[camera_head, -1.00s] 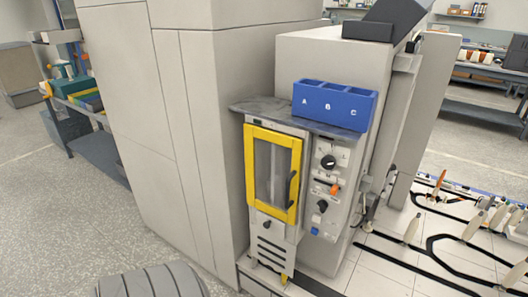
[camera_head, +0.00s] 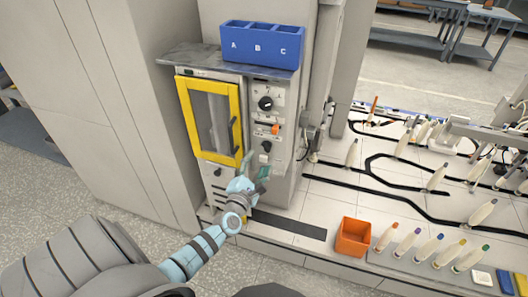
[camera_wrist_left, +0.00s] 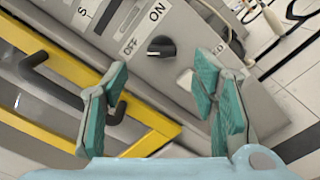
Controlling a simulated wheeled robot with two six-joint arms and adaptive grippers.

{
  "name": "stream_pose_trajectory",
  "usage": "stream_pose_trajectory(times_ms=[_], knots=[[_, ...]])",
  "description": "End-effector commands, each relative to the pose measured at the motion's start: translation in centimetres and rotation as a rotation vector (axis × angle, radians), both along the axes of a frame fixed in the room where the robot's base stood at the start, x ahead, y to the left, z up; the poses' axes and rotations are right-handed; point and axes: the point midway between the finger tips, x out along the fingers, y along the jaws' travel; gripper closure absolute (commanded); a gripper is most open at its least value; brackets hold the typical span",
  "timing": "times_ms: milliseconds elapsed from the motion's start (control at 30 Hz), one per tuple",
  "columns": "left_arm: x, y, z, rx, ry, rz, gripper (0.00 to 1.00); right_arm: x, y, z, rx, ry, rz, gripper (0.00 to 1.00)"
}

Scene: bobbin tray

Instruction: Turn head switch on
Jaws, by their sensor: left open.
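A control panel (camera_head: 262,91) stands right of the yellow-framed door. It has an upper black knob (camera_head: 266,103), an orange switch (camera_head: 275,129) and a lower black knob (camera_head: 266,147). In the left wrist view a black rotary switch (camera_wrist_left: 160,47) sits beside OFF and ON labels; I cannot tell whether it is the head switch. My left gripper (camera_head: 256,167) is open just below the lower knob. In the left wrist view its two green-padded fingers (camera_wrist_left: 161,72) are spread and empty, with the rotary switch beyond the gap. My right gripper is not in view.
The yellow door (camera_head: 239,125) with its dark handle is close left of the panel. A blue bin marked A, B, C (camera_head: 262,47) sits on the shelf above. An orange box (camera_head: 352,238) and several bobbins stand at the lower right.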

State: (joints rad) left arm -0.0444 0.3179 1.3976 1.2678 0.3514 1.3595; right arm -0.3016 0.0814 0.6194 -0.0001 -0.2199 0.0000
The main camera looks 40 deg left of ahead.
Motion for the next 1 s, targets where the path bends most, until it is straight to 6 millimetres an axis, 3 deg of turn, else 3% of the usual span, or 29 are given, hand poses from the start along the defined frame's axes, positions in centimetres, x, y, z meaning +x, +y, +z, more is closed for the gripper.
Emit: stream_pose_trajectory(times_ms=[100, 233, 400, 633, 933, 1000], knots=[[3.2, 1.1, -0.4, 0.001, -0.001, 0.000, 0.47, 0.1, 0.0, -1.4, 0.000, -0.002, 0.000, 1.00], [5.4, 1.9, -0.5, 0.002, 0.001, -0.001, 0.47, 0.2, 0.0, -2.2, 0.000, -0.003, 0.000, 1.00], [6.6, 2.3, -0.3, 0.002, 0.003, -0.001, 0.47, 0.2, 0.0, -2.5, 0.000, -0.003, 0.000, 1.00], [6.7, 2.3, -0.2, 0.003, 0.004, -0.001, 0.47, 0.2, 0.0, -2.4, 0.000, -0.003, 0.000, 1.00], [6.6, 2.3, -0.2, 0.003, 0.004, -0.001, 0.95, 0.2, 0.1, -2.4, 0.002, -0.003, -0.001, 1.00], [6.6, 2.3, -0.2, 0.003, 0.004, -0.001, 0.95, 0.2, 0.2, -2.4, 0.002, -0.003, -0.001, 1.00]])
